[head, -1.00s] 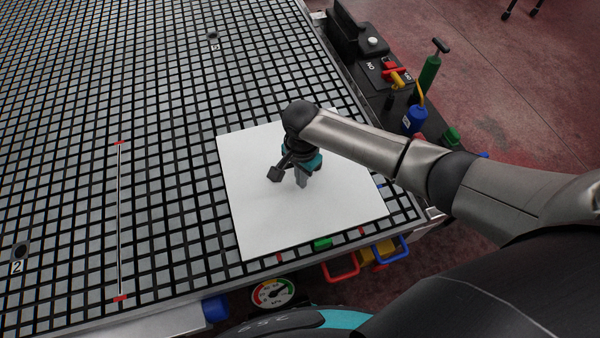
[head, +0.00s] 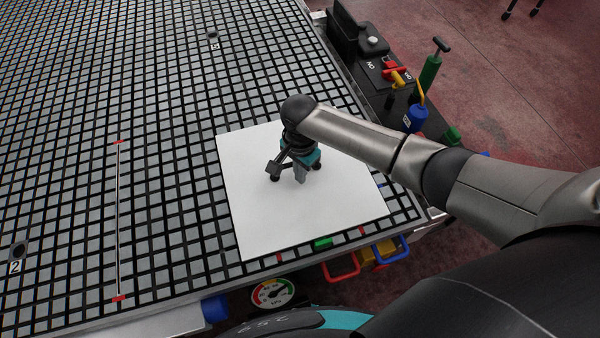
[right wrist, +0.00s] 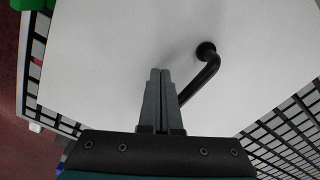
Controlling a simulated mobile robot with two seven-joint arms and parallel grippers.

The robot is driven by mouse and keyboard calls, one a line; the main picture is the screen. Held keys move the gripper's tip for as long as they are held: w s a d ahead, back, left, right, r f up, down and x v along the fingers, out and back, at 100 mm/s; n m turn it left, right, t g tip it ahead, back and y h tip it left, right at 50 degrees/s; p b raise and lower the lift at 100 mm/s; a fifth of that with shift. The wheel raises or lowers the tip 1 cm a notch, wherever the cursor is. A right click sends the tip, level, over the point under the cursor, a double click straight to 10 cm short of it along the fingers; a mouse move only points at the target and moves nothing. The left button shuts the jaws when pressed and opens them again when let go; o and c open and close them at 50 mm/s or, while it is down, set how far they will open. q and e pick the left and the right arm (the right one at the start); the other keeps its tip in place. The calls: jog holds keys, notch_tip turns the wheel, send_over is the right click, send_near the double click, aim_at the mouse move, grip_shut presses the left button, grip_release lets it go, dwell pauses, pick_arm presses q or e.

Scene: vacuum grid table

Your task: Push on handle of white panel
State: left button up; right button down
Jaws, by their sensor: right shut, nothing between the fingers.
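The white panel (head: 270,220) lies flat on the grid table, near its front right corner. My right gripper (head: 299,181) is over the middle of the panel, pointing down, with its fingers shut and empty. In the right wrist view, the shut fingers (right wrist: 160,74) reach over the white panel (right wrist: 110,60). The black handle (right wrist: 211,66) rises from the panel just right of the fingertips, and its bar runs down behind the fingers. I cannot tell whether the fingers touch it. In the head view, a dark handle end (head: 275,178) shows left of the fingers. My left gripper is not in view.
The black and grey grid table (head: 70,90) is mostly clear to the left. A pressure gauge (head: 272,293), a red handle (head: 342,271) and a blue handle (head: 403,248) are at the front edge. A green pump (head: 430,72) and black equipment stand along the right side.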

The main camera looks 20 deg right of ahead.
jog(key=shift+w+b, duration=0.4)
jog(key=shift+w, duration=0.45)
jog(key=shift+w+r, duration=0.1)
jog(key=shift+w, duration=0.1)
jog(key=shift+w+r+p, duration=0.1)
jog(key=shift+w+p, duration=0.05)
jog(key=shift+p, duration=0.25)
dwell(0.4)
jog(key=shift+p, duration=1.95)
dwell(2.5)
jog(key=shift+s+p, duration=0.5)
jog(key=shift+p, duration=0.35)
jog(key=shift+s+p, duration=1.3)
jog(key=shift+s, duration=0.15)
